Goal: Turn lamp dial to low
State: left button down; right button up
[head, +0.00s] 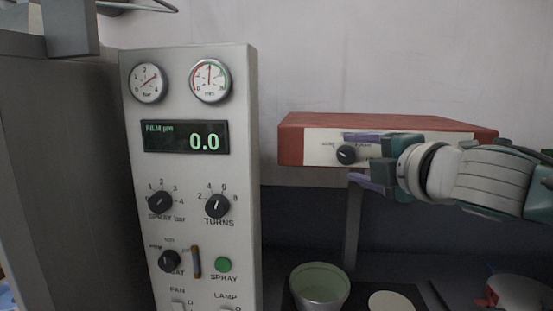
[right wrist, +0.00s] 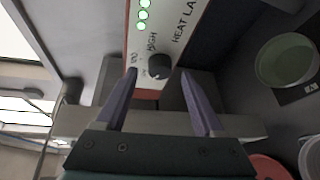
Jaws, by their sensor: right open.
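The heat lamp (head: 420,127) is a red box with a white front panel above the bench. Its black dial (head: 346,154) is on that panel. In the right wrist view the dial (right wrist: 159,66) sits beside the words HEAT LAMP, with small labels around it. I cannot clearly tell where its pointer stands. My right gripper (head: 357,160) is open, with one purple finger above the dial and one below it in the head view. In the right wrist view the fingers (right wrist: 159,76) lie to either side of the dial, with gaps showing. My left gripper is not in view.
A grey control panel (head: 240,180) with gauges, a 0.0 display and several knobs stands left of the lamp. A pale green bowl (head: 320,288) and a cream disc (head: 390,301) lie below the lamp. Green lights (right wrist: 143,14) show on the lamp panel.

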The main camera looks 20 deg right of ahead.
jog(key=s+a+r+b, duration=0.1)
jog(key=s+b, duration=0.1)
jog(key=s, duration=0.6)
jog(key=shift+s+r, duration=0.15)
jog(key=shift+s, duration=0.2)
jog(key=s+a+f+m+g+h, duration=0.1)
jog(key=s+a+f+m+g, duration=0.15)
jog(key=s+f+m, duration=0.35)
jog(key=s+a+f+m+g, duration=0.1)
jog(key=s+f+m+g, duration=0.3)
jog(key=f, duration=0.4)
jog(key=s+a+f+m+g+y+p, duration=0.1)
jog(key=s+a+f+m+g+y, duration=0.15)
jog(key=s+a, duration=0.3)
jog(key=s+a+f+m+g+y, duration=0.1)
jog(key=s+a+f+m+g, duration=0.3)
jog(key=s, duration=0.3)
notch_tip(320, 180, up, 25)
jog(key=p, duration=2.4)
jog(key=shift+a, duration=0.15)
